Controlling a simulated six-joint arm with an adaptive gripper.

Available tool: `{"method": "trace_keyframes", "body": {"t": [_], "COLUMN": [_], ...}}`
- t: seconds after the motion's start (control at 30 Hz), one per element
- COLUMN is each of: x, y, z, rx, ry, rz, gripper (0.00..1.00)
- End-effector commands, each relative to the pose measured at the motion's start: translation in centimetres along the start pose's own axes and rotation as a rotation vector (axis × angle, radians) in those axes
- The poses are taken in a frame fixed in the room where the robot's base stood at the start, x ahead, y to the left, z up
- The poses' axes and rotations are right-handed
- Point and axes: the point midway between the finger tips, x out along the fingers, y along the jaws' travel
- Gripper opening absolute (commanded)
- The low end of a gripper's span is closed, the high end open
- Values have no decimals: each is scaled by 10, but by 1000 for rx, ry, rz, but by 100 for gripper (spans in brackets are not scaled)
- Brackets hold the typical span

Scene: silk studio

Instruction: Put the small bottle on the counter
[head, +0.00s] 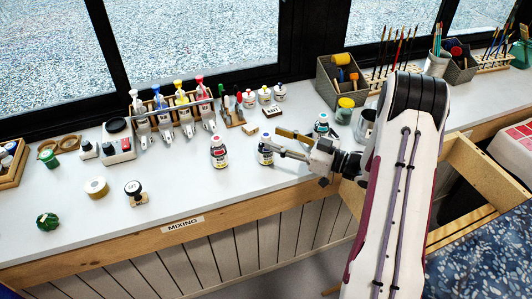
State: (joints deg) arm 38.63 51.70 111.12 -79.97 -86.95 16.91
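A small white bottle with a dark blue cap (265,155) stands upright on or just above the white counter (175,185), near its front edge. My gripper (273,141) reaches in from the right, with its fingertips at this bottle. The two fingers look spread apart, one behind the other. Whether they touch or grip the bottle is too small to tell. A similar bottle with a red cap (219,156) stands upright on the counter to the left. Another with a teal cap (321,126) stands behind my gripper.
A rack of coloured-top dispensers (182,122) and several small jars stand along the window. A round stamp (135,193) and a tape roll (96,187) lie at left. A grey caddy (340,82) stands back right. An open wooden drawer (485,170) juts out right.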

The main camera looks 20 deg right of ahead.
Motion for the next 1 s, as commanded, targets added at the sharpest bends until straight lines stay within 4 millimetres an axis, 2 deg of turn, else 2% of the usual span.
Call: {"method": "trace_keyframes", "body": {"t": [0.3, 0.43, 1.0], "x": [34, 42, 44], "y": [-1, -1, 0], "z": [1, 1, 1], "rx": [-1, 0, 0], "ry": [-1, -1, -1], "rz": [-2, -2, 0], "gripper": [40, 40, 40]}}
